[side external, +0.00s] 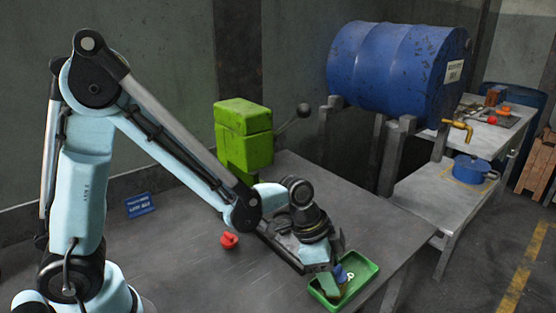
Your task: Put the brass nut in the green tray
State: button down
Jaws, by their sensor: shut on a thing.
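The green tray (367,283) sits at the front right of the grey table. My gripper (336,290) is low over the tray's left part, pointing down, and its fingers hide part of the inside. It is shut on a small brownish-gold piece (343,295) at its fingertips, which looks like the brass nut. I cannot tell whether the piece touches the tray floor. A blue part (340,273) and a small pale ring (350,277) show beside the fingers, within the tray's outline.
A red object (229,240) lies on the table left of my gripper. A green press-like block (243,134) with a lever stands behind. A blue drum (395,70) on a stand is beyond the table. The front middle of the table is clear.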

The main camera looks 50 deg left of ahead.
jog(key=shift+f, duration=0.1)
jog(key=c, duration=0.5)
grip_release()
jog(key=v, duration=1.2)
jog(key=shift+s+a+r+n+t+y, duration=0.1)
jog(key=shift+s+a+n+t+y, duration=0.75)
jog(key=shift+a+n, duration=0.85)
jog(key=shift+s+a+r+n+t+y, duration=0.1)
jog(key=shift+s+a+n+t+y, duration=0.4)
jog(key=shift+s+a+n, duration=0.9)
jog(key=shift+s+a+r+n+t+y, duration=0.1)
jog(key=shift+s+a+n+t+y, duration=0.6)
jog(key=shift+a+n, duration=1.25)
jog(key=shift+w+h, duration=0.1)
jog(key=shift+h, duration=0.15)
